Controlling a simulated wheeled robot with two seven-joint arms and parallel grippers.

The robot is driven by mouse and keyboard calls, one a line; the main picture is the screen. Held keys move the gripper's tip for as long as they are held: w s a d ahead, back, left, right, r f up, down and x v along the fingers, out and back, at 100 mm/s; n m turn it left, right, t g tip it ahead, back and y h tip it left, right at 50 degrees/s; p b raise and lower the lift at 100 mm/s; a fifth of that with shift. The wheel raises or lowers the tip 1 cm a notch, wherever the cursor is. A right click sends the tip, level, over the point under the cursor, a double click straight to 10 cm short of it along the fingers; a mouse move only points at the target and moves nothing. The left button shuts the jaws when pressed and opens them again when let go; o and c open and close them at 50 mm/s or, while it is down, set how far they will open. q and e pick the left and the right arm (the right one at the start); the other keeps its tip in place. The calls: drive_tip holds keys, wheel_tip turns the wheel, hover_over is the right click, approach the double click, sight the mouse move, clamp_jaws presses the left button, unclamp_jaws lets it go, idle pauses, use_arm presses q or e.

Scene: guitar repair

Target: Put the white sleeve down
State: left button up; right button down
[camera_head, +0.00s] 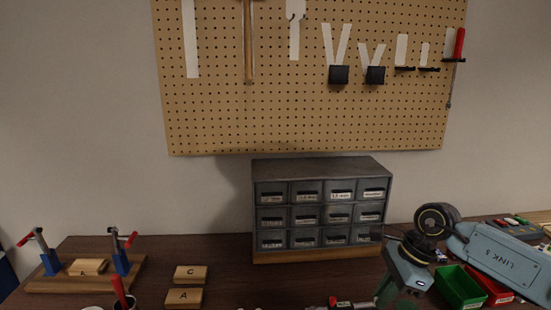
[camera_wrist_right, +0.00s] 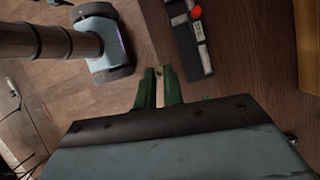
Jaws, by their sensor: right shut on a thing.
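My right gripper (camera_head: 396,297) is low over the workbench at the lower right of the head view, with its fingers pointing down. In the right wrist view its two green fingers (camera_wrist_right: 159,78) are close together. A small pale piece, seemingly the white sleeve (camera_wrist_right: 159,72), shows between the fingertips; most of it is hidden. The fingertips appear near the table edge, and I cannot tell whether the piece touches anything. My left gripper is in neither view.
A dark device with a red button (camera_wrist_right: 190,32) lies beside the fingers. A drawer cabinet (camera_head: 322,168) stands behind. Green (camera_head: 460,287) and red (camera_head: 487,288) bins are at right. Wooden blocks A (camera_head: 184,298) and C (camera_head: 190,273) and a clamp fixture (camera_head: 140,270) are at left.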

drive_tip(key=s+a+r+n+g+h, duration=0.2)
drive_tip(key=s+n+g+h, duration=0.2)
drive_tip(key=n, duration=1.4)
drive_tip(key=s+h, duration=0.1)
drive_tip(key=s, duration=0.2)
drive_tip(key=shift+s+a+r+n, duration=0.15)
drive_tip(key=shift+s+r+n, duration=0.1)
drive_tip(key=shift+r+n, duration=0.15)
